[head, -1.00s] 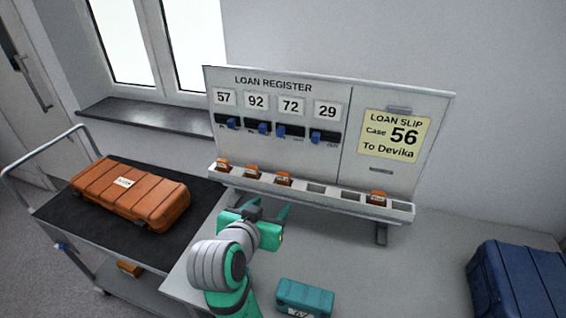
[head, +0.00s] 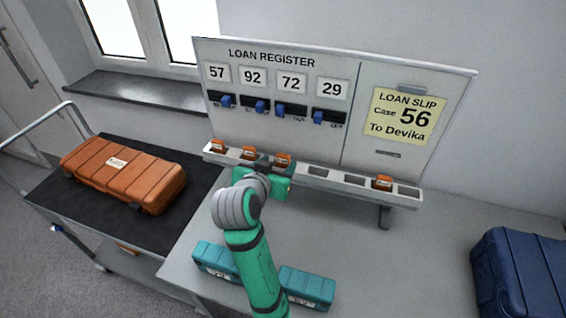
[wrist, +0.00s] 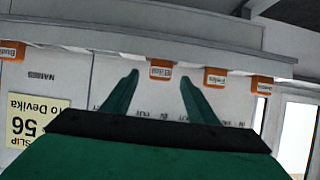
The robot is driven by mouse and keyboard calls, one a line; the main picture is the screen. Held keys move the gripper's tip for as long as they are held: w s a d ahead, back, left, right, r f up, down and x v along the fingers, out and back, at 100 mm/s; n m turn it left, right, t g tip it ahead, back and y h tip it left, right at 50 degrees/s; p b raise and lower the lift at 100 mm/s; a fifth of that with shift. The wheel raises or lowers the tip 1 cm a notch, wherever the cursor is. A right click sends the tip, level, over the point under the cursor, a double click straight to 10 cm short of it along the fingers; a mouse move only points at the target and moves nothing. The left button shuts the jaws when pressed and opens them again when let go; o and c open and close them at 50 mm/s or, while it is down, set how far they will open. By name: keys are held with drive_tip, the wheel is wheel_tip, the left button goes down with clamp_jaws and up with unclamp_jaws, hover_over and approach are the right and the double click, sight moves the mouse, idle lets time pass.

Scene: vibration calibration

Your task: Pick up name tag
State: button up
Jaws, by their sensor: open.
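Small orange name tags stand in a slotted rail under the register board: one at the left end (head: 218,147), one beside it (head: 248,153), a third (head: 283,160) and one farther right (head: 384,183). Their small lettering is hard to read surely. My gripper (wrist: 159,78) is open and empty. In the wrist view, which is upside down, its two green fingers point at the rail and the third tag (wrist: 161,72) appears between their tips. Whether the fingers reach around it, I cannot tell. In the head view my gripper (head: 268,165) is partly hidden by my wrist.
The board's loan slip (head: 401,116) reads Case 56, To Devika. Two teal cases (head: 307,288) (head: 214,260) lie on the grey table near my arm. A blue case (head: 520,275) is at right. An orange case (head: 124,173) lies on the trolley. The table's right middle is clear.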

sight(282, 157)
drive_tip(key=shift+x, duration=2)
drive_tip(key=shift+c, duration=0.3)
drive_tip(key=c, duration=1.1)
drive_tip(key=shift+o, duration=0.2)
drive_tip(key=shift+r, duration=0.45)
wheel_tip(282, 157, up, 2)
drive_tip(key=shift+a+r, duration=0.1)
drive_tip(key=shift+r, duration=0.05)
drive_tip(key=d+r+v, duration=0.1)
drive_tip(key=r+v, duration=0.1)
drive_tip(key=v, duration=1.4)
drive_tip(key=shift+r, duration=0.3)
